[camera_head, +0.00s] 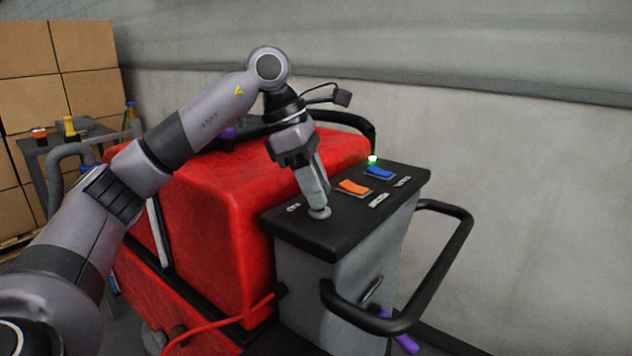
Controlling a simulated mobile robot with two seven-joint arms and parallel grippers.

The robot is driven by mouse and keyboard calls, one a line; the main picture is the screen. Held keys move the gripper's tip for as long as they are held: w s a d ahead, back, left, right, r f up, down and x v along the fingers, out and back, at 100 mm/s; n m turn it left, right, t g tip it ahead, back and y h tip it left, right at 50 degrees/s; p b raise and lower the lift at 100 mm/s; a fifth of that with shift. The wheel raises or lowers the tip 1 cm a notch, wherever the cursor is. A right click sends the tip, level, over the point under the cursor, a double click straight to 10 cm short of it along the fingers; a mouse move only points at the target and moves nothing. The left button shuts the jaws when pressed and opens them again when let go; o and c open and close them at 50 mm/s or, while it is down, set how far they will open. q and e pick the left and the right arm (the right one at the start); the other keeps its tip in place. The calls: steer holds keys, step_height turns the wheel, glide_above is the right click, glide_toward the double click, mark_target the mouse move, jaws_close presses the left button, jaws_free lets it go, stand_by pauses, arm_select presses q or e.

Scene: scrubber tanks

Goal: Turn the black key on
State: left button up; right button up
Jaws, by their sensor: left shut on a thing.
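My left gripper (318,203) points down at the near left part of the black control panel (300,232) on top of the red scrubber (235,200). Its fingers are shut at a round metal key switch (319,213) on the panel. The black key itself is hidden between the fingers, so I cannot tell which way it is turned. An orange rocker switch (353,187) and a blue rocker switch (379,172) sit to the right of the fingers. A small green-white light (372,159) shows at the panel's far edge. My right gripper is not in view.
A black handle bar (440,270) loops out from the right side of the scrubber's grey column (325,285). Cardboard boxes (60,75) and a small grey table (75,140) with bottles stand at the left. A grey wall (530,170) is behind.

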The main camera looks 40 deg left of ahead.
arm_select(q)
steer(key=shift+r, duration=0.1)
steer(key=o, duration=1)
steer(key=shift+o, duration=0.2)
steer(key=v, duration=0.7)
steer(key=shift+p, duration=0.45)
